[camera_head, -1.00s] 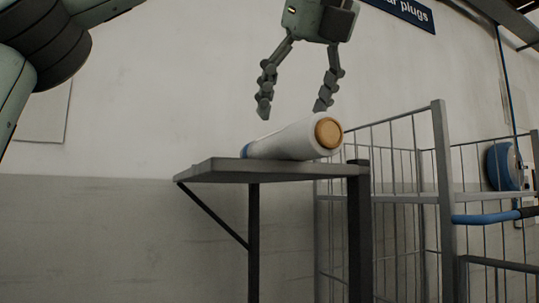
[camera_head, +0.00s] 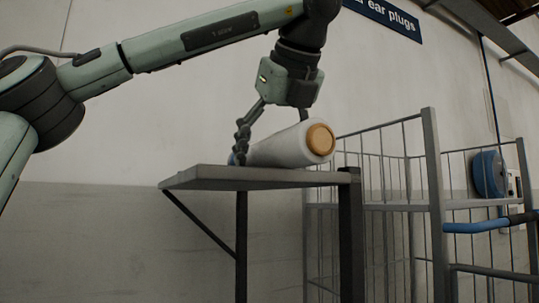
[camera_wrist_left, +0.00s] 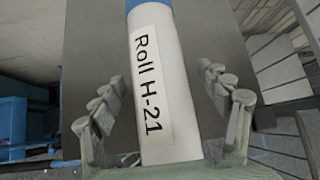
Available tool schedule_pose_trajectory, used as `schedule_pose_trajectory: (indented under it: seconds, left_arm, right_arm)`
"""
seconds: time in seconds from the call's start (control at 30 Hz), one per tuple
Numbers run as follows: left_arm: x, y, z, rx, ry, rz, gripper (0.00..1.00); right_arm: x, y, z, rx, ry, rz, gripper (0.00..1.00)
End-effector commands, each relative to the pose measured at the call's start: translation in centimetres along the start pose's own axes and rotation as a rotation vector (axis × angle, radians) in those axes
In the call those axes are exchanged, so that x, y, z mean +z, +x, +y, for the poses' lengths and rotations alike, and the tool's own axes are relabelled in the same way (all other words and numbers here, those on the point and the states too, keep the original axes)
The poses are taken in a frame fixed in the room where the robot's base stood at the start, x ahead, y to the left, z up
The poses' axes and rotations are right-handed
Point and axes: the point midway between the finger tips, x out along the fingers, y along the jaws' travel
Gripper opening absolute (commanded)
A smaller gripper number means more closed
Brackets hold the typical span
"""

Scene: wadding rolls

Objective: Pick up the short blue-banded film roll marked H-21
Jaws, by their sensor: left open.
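The white film roll (camera_head: 282,149) lies on its side on the small grey wall shelf (camera_head: 215,178), its tan core end facing me. In the left wrist view the roll (camera_wrist_left: 181,122) shows a label reading "Roll H-21" and a blue band at its far end. My left gripper (camera_head: 270,150) has come down over the roll from above. Its fingers (camera_wrist_left: 172,112) are open, one on each side of the roll, with gaps showing between them and it. In the head view one finger is mostly hidden behind the roll. My right gripper is in neither view.
A grey wire cage trolley (camera_head: 432,170) with a blue handle stands right of the shelf. A blue round object (camera_head: 489,174) is on the wall behind it. A blue sign (camera_head: 385,14) hangs above. The shelf's left part is bare.

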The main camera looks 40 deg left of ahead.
Motion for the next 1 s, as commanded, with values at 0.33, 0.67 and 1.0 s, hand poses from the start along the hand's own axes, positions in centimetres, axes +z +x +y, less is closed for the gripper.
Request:
schedule_pose_trajectory:
  seconds: [0.33, 0.67, 1.0]
  left_arm:
    - [0.01, -0.06, 0.0, 0.0, 0.0, 0.0, 0.48]
    - [0.02, -0.07, 0.0, 0.0, 0.0, -0.001, 0.07]
    - [0.14, -0.22, -0.06, -0.002, -0.001, -0.002, 0.02]
  right_arm:
    - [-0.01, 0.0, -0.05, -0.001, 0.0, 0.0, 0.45]
    - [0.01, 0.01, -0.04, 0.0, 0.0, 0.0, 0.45]
    - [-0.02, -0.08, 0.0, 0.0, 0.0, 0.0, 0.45]
